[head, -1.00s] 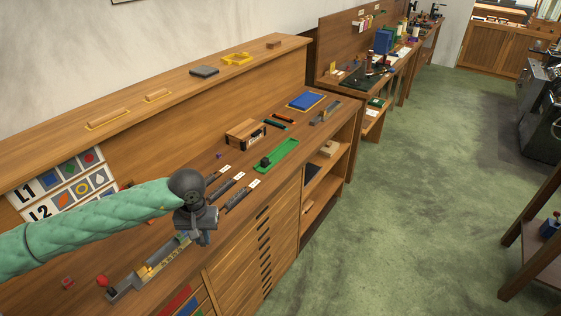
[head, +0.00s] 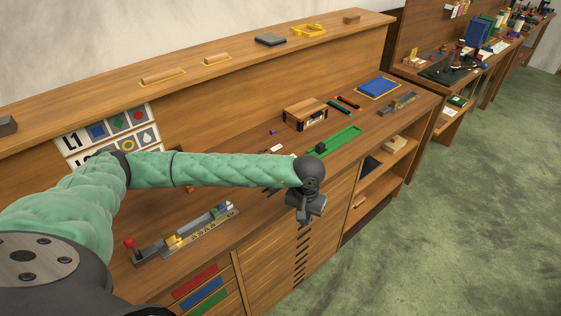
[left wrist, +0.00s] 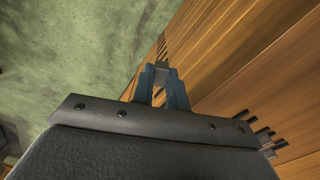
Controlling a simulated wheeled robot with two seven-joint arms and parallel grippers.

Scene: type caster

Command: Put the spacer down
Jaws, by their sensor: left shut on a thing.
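My left gripper (head: 303,221) hangs at the front edge of the wooden bench, to the right of a grey metal holder with type blocks. In the left wrist view, its two blue fingers (left wrist: 160,88) are shut on a small grey piece, probably the spacer (left wrist: 160,68). Only a bit of this piece shows between the fingertips. In the head view the piece is too small or hidden to make out. The bench front and the green floor lie beyond the fingers in the wrist view. My right gripper is not in view.
The grey holder (head: 160,250) carries yellow, blue and other blocks, with a red knob at its left end. A green tray (head: 345,138), a wooden box (head: 305,113) and a blue pad (head: 378,87) lie farther back. My forearm hides part of the bench top.

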